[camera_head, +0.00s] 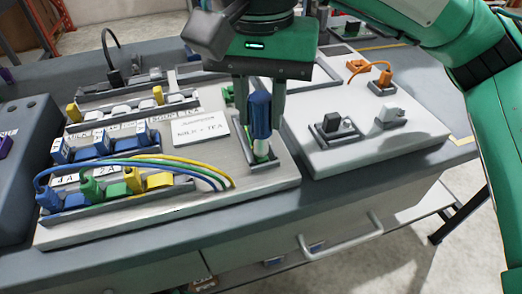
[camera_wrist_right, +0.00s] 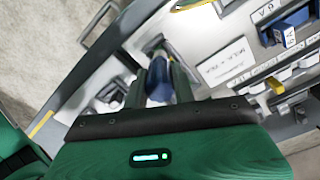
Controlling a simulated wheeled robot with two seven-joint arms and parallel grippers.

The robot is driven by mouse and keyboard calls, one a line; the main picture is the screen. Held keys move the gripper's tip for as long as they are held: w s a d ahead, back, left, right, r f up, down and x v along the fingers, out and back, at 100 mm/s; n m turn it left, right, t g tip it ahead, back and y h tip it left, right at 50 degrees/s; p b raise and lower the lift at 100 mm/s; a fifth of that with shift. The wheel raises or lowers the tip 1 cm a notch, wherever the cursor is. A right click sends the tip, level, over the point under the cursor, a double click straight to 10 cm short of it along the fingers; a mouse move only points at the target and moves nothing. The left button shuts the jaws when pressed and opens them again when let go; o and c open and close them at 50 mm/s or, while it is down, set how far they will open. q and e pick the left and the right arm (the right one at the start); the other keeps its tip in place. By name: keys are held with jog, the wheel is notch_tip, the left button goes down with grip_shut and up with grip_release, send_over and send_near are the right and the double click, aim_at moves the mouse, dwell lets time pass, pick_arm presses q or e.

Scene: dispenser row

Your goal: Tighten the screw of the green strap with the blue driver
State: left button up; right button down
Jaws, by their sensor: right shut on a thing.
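The blue driver (camera_head: 261,117) stands upright between the fingers of my right gripper (camera_head: 259,108), which is shut on it. Its pale lower end (camera_head: 262,148) is at a small grey holder (camera_head: 266,162) on the right side of the light board; I cannot tell whether it is seated or just above. The driver also shows between the fingers in the right wrist view (camera_wrist_right: 160,85). My left gripper is not in view.
Blue, green and yellow wires (camera_head: 150,162) arch across the front of the board. Blue blocks (camera_head: 103,144) and white blocks stand in rows behind. A second light board (camera_head: 365,140) at right carries grey plugs and an orange cable (camera_head: 372,68). A drawer handle (camera_head: 340,240) is in front.

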jog(key=m, duration=0.3)
jog(key=shift+w+f+b, duration=0.1)
jog(key=shift+b, duration=0.3)
jog(key=m+b, duration=0.1)
jog(key=m, duration=0.3)
jog(key=shift+r+p, duration=0.65)
jog(key=shift+r, duration=0.25)
